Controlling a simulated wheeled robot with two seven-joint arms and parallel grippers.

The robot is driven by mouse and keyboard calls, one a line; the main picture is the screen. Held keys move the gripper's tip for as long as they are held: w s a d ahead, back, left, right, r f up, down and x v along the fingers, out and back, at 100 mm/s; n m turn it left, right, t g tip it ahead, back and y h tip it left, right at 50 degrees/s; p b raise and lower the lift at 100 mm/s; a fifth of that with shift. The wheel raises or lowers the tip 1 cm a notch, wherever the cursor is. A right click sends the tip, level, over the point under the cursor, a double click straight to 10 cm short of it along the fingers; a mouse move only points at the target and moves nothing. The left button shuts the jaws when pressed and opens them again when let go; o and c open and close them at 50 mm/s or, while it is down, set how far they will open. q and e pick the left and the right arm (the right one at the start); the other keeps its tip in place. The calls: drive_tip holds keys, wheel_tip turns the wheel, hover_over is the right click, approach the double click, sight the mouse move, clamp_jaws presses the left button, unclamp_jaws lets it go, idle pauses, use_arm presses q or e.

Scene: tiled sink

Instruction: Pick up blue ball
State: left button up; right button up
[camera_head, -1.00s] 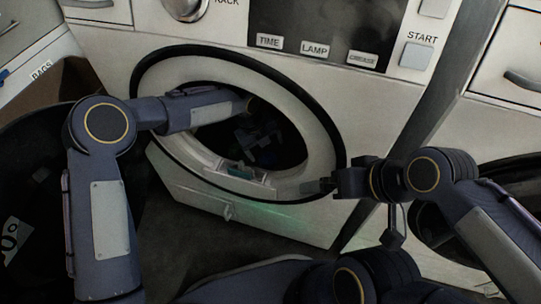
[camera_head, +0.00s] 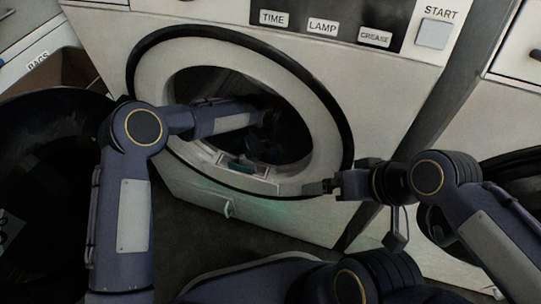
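I cannot make out a blue ball in this view. My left arm reaches through the round opening of the white machine (camera_head: 310,130). My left gripper (camera_head: 275,128) is deep in the dark drum, and its fingers are too dark to read. Whether it touches anything in there is hidden. My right gripper (camera_head: 322,187) is outside, at the lower right of the opening's rim, pointing left. Its fingers show too small to tell whether they are open.
A small teal piece (camera_head: 243,167) lies at the lower lip. A panel with a START button (camera_head: 433,34) is above. A dark round tub (camera_head: 45,160) stands at left.

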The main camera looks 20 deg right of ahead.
use_arm(q)
drive_tip(key=c, duration=1)
